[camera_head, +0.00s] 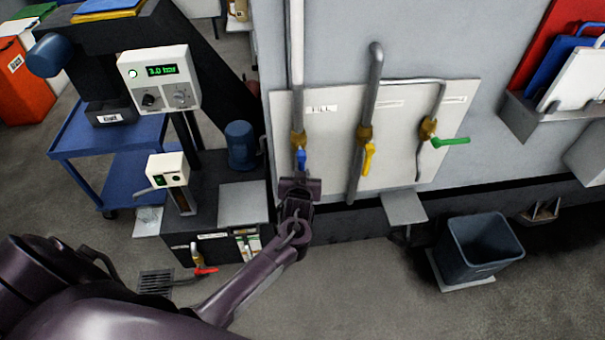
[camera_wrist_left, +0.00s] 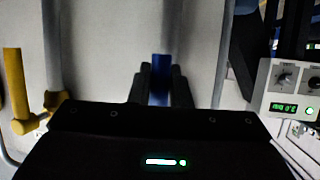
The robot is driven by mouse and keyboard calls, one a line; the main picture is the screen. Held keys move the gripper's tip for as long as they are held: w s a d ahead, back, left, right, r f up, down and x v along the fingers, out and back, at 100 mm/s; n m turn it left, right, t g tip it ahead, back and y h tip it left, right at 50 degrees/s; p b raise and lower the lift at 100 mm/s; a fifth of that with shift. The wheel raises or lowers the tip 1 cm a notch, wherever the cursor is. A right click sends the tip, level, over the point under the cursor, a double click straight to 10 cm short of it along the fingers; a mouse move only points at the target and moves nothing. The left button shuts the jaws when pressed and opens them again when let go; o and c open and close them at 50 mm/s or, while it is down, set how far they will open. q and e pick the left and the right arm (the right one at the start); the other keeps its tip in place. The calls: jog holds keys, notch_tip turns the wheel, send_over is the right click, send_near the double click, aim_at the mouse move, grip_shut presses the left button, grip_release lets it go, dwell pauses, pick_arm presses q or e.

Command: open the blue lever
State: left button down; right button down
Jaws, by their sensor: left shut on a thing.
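The blue lever (camera_head: 301,160) sits on a brass valve at the foot of the leftmost pipe on the white panel, and it points down. My left gripper (camera_head: 300,179) is at the lever's lower end. In the left wrist view the blue lever (camera_wrist_left: 159,80) stands between the two dark fingers (camera_wrist_left: 159,84), which are shut on it. The lever's gripped part is partly hidden by the fingers. My right gripper is in neither view.
A yellow lever (camera_head: 368,158) and a green lever (camera_head: 450,141) sit on pipes to the right. A control box (camera_head: 159,82) reading 3.0 bar stands left. A grey bin (camera_head: 480,248) and a small shelf (camera_head: 404,208) are at lower right. A red lever (camera_head: 205,271) is low left.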

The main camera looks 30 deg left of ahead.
pick_arm(q)
jog(key=shift+a+f, duration=0.1)
jog(key=c, duration=1.3)
grip_release()
jog(key=shift+c, duration=0.2)
jog(key=shift+s, duration=0.1)
jog(key=b+v, duration=0.1)
jog(key=v, duration=0.6)
jog(key=shift+s+d, duration=0.2)
jog(key=shift+s, duration=0.05)
